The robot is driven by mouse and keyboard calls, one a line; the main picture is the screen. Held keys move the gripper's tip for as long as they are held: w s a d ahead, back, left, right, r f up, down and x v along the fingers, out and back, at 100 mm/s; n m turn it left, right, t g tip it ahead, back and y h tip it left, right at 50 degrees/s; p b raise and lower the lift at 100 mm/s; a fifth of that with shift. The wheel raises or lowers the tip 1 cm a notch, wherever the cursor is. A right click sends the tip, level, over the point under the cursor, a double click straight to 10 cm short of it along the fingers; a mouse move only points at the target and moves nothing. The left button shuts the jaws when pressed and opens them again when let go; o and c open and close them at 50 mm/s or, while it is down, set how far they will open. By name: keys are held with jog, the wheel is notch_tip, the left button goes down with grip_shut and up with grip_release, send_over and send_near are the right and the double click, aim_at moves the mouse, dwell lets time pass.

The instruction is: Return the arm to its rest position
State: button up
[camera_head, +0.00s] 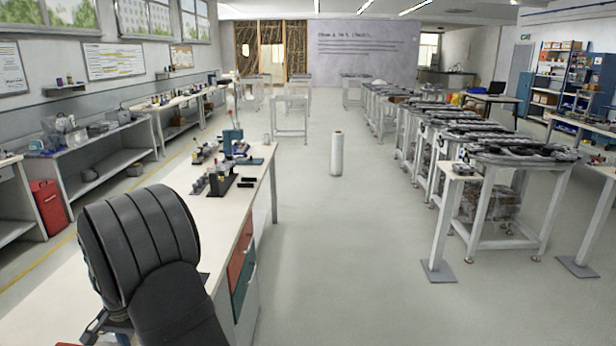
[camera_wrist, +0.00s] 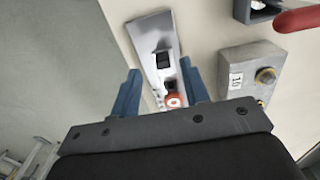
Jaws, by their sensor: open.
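My gripper (camera_wrist: 161,88) shows in the wrist view with its two blue fingers spread apart. No object is clamped between them. Beyond the fingers, a metal plate (camera_wrist: 148,36) with a black square part and a red round piece (camera_wrist: 172,100) lies on the pale surface. The red piece appears in the gap between the fingers; its distance from them is hard to tell. In the head view, my black arm bends over the near left end of the workbench (camera_head: 215,203). The gripper cannot be made out clearly there.
A grey box (camera_wrist: 250,68) with brass knobs and a red handle (camera_wrist: 298,18) lie right of my gripper. Small fixtures (camera_head: 222,180) stand farther along the bench. A white cylinder (camera_head: 336,153) stands on open floor. A row of tables (camera_head: 500,165) is at the right.

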notch_tip(320, 180, up, 11)
jog(key=w+f+m, duration=0.1)
jog(key=w+f, duration=0.4)
jog(key=w, duration=0.1)
jog(key=w+f+m, duration=0.1)
jog(key=w+f, duration=0.4)
jog(key=w, duration=0.2)
jog(key=w+f, duration=0.5)
jog(key=w, duration=0.2)
jog(key=shift+f+m, duration=0.15)
jog(key=shift+m, duration=0.25)
jog(key=o, duration=1)
jog(key=shift+o, duration=1.4)
jog(key=s+d+r+m+y, duration=0.2)
jog(key=d+r+m, duration=0.25)
jog(key=r, duration=0.45)
jog(key=s+d+r+m+y, duration=0.1)
jog(key=s+d+r+m, duration=0.1)
jog(key=d+r+m, duration=0.35)
jog(key=s+d+r+m+y, duration=0.25)
jog(key=r+m, duration=0.25)
jog(key=r, duration=0.6)
jog(key=d+x, duration=0.1)
jog(key=x, duration=0.8)
jog(key=shift+w+f+h, duration=0.3)
jog(key=shift+f+h, duration=0.15)
jog(key=shift+f, duration=0.05)
